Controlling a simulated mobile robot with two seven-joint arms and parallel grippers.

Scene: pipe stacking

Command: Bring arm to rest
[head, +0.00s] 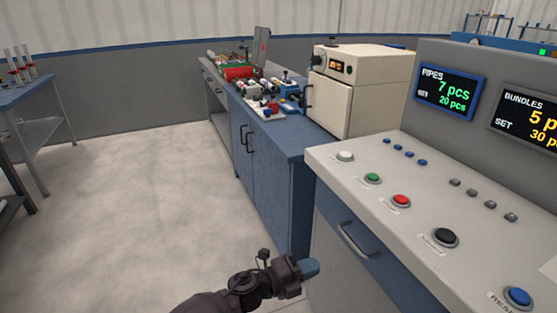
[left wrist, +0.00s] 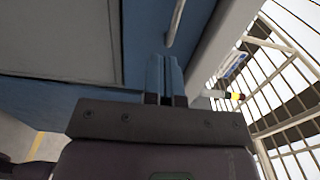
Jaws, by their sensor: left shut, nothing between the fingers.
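My left gripper (head: 309,268) is low in the head view, in front of the control console (head: 385,170) and below its top. Its blue fingers lie together, shut and empty, and they also show in the left wrist view (left wrist: 165,75). A blue panel (left wrist: 60,85) fills much of the left wrist view behind the fingers, with a grey bar-like handle (left wrist: 175,22) near the top. I cannot tell whether the fingers touch the panel. My right gripper is in neither view.
The console has a green button (head: 373,178), a red button (head: 401,201), a pipes display (head: 448,91) and a drawer handle (head: 356,240). A blue cabinet (head: 270,190) bears a beige machine (head: 352,85). A blue table (head: 30,92) stands at left. The floor (head: 130,180) between is clear.

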